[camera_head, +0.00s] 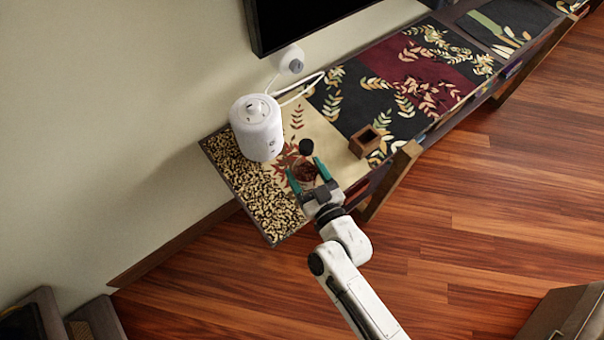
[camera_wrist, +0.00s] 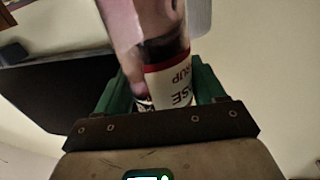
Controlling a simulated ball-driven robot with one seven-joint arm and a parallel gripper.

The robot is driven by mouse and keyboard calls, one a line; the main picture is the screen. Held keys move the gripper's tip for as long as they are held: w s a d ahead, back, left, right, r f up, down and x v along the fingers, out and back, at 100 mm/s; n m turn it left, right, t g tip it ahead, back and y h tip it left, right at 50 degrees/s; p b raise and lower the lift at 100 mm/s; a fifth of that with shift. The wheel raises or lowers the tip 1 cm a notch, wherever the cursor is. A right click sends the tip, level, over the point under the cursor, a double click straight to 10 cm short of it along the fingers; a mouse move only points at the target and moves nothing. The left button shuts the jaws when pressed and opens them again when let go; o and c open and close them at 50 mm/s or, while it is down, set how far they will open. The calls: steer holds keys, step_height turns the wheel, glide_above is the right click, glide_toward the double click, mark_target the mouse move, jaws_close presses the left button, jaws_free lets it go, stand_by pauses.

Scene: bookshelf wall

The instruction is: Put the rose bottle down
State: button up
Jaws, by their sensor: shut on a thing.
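The rose bottle (camera_head: 306,172) is reddish brown with a dark cap in the head view. It is between the green fingers of my gripper (camera_head: 307,176), which is shut on it over the patterned shelf top (camera_head: 262,215). I cannot tell whether the bottle's base touches the shelf top.
A white rounded appliance (camera_head: 257,128) with a cable stands behind the bottle, near the wall. A small brown open box (camera_head: 364,142) is to the right. A dark screen (camera_head: 300,18) hangs above.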

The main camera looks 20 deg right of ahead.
steer(key=shift+w+a+f, duration=0.15)
steer(key=shift+w+f, duration=1)
steer(key=shift+f, duration=0.1)
steer(key=shift+f+b, duration=0.7)
steer(key=shift+f, duration=0.75)
steer(key=shift+f, duration=0.1)
steer(key=o, duration=1.4)
steer(key=shift+s+f, duration=0.1)
steer(key=shift+r, duration=0.2)
steer(key=s+d+b, duration=0.1)
steer(key=s, duration=1.1)
steer(key=shift+d+b, duration=0.2)
steer(key=shift+b, duration=0.1)
